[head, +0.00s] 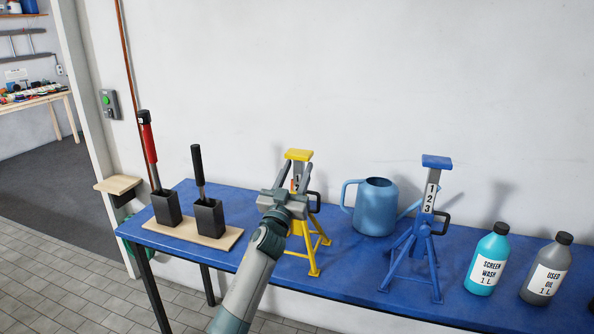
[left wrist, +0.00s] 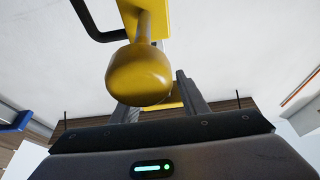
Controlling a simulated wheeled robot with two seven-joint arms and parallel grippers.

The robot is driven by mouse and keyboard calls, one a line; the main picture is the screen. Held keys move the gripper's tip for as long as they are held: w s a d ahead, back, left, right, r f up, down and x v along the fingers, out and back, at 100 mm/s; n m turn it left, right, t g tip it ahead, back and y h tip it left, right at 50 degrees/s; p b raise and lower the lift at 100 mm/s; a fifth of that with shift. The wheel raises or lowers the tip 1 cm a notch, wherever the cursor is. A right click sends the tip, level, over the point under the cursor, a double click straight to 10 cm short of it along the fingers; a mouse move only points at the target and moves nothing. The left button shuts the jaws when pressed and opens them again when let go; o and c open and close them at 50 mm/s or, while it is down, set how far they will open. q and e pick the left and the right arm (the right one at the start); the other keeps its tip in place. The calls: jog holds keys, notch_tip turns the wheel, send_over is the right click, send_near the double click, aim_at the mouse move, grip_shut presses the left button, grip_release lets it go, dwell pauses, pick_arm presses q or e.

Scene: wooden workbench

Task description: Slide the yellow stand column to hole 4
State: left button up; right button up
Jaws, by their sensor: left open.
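The yellow stand (head: 314,258) stands upright on the blue bench, with splayed legs, a flat-topped column (head: 299,155) and a black handle (head: 315,200) on its right side. Part of a number marking shows on the column; the gripper hides the rest. My left gripper (head: 292,174) is in front of the column, its fingers open and spread to either side of it in the picture. In the left wrist view, a rounded yellow part of the stand (left wrist: 140,75) is close to the camera, before the open fingers. I cannot tell whether they touch the column. My right gripper is out of view.
A blue stand (head: 412,250) with marks 1, 2, 3 and a blue watering can (head: 375,208) stand to the right. Screen wash (head: 487,260) and used oil (head: 546,270) bottles are further right. Two black holders with handled tools stand on a wooden board (head: 190,232) at left.

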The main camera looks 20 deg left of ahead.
aim_at(297, 154)
pick_arm(q)
jog(key=shift+c, duration=0.3)
grip_shut()
notch_tip(297, 154, up, 5)
jog(key=p, duration=0.4)
jog(key=shift+w+r, duration=0.1)
jog(key=shift+r, duration=0.65)
jog(key=shift+f, duration=0.15)
jog(key=shift+o, duration=0.3)
grip_release()
jog(key=shift+f, duration=0.1)
